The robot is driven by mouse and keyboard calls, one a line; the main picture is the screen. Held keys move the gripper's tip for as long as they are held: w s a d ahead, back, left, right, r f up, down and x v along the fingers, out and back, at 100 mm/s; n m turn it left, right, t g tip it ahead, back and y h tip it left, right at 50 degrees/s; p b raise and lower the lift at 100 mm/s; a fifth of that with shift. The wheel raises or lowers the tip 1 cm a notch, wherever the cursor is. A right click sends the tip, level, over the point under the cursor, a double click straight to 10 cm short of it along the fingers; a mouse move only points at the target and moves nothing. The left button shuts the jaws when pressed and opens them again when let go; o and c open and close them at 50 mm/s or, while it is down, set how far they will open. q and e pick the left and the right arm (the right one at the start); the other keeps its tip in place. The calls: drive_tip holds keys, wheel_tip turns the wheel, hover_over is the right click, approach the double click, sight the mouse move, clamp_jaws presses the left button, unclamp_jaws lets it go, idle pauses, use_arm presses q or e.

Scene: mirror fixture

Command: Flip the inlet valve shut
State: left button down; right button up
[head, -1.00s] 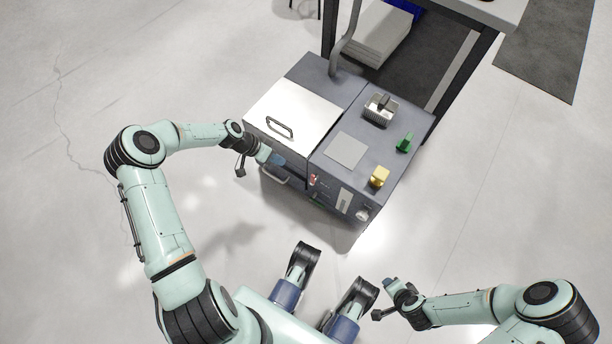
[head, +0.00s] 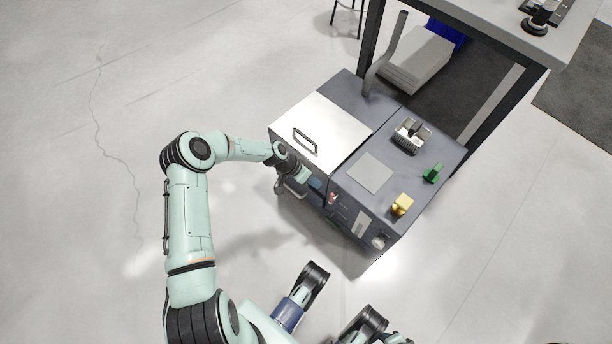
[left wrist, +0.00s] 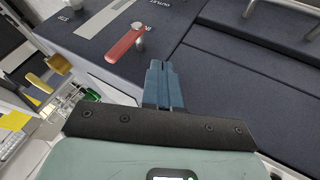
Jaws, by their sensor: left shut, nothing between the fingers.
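A grey machine cabinet (head: 375,205) stands on the floor with a row of controls along its front. A red lever (left wrist: 127,43) on a pale round pivot sits on its dark panel in the left wrist view; it is a small red spot (head: 332,198) in the head view. Its label is only partly readable, so I cannot tell if it is the inlet valve. My left gripper (left wrist: 160,68) has its blue fingers shut and empty, close to the lever with a visible gap. In the head view the left gripper (head: 314,184) is at the cabinet front.
On the cabinet top are a white lid (head: 320,131) with a handle, a yellow block (head: 402,204), a green part (head: 433,173) and a finned block (head: 412,135). A table (head: 500,35) stands behind. The floor on the left is clear.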

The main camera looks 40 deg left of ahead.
sight(333, 197)
use_arm(q)
drive_tip(key=shift+s+d+f, duration=0.1)
drive_tip(key=shift+d, duration=0.95)
drive_tip(key=shift+d+f, duration=0.1)
drive_tip(key=shift+d, duration=0.95)
use_arm(e)
drive_tip(key=shift+s+f+g, duration=0.3)
drive_tip(key=shift+s+f, duration=0.15)
drive_tip(key=shift+s, duration=0.35)
drive_tip(key=shift+w, duration=0.1)
